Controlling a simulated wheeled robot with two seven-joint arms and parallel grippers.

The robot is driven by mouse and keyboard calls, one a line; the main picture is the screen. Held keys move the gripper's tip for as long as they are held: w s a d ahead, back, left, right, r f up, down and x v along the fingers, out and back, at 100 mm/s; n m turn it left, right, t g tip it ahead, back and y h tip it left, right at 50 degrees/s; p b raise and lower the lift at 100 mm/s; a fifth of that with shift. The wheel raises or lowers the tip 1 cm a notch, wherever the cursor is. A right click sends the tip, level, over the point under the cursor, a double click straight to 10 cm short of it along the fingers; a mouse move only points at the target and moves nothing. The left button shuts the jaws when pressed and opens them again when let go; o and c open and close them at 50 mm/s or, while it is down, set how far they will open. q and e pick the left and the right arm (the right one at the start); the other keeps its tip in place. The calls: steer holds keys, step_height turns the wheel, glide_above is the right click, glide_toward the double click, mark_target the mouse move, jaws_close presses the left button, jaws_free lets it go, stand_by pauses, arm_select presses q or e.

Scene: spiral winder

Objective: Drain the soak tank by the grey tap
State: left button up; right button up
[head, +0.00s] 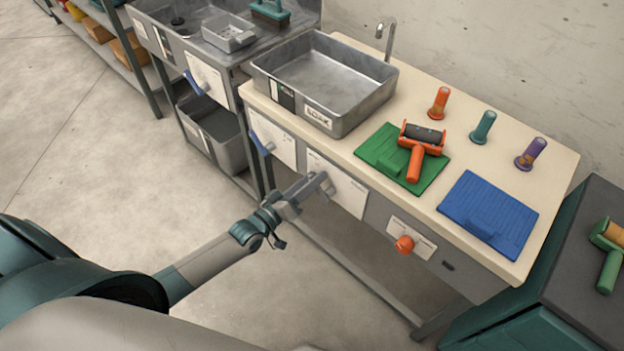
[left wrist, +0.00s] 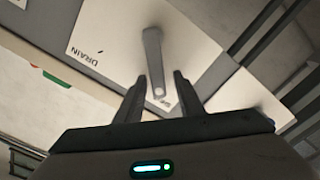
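The soak tank (head: 365,117) is a grey metal basin with a SOAK label on the bench top; I cannot tell whether liquid is in it. The grey tap (head: 325,183) is a lever on a white plate (head: 346,197) on the bench front. In the left wrist view the tap (left wrist: 152,48) stands beside the word DRAIN. My left gripper (head: 305,192) is at the tap, fingers open. In the left wrist view, the lever's free end lies between the fingers, with gaps on both sides. My right gripper is not in view.
A blue lever (head: 262,143) and an orange knob (head: 404,244) are on the same bench front. A green mat (head: 380,150) with an orange roller (head: 415,160), a blue mat (head: 490,212) and several coloured spools are on top. The floor in front is clear.

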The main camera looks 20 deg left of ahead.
arm_select(q)
steer(key=shift+s, duration=0.1)
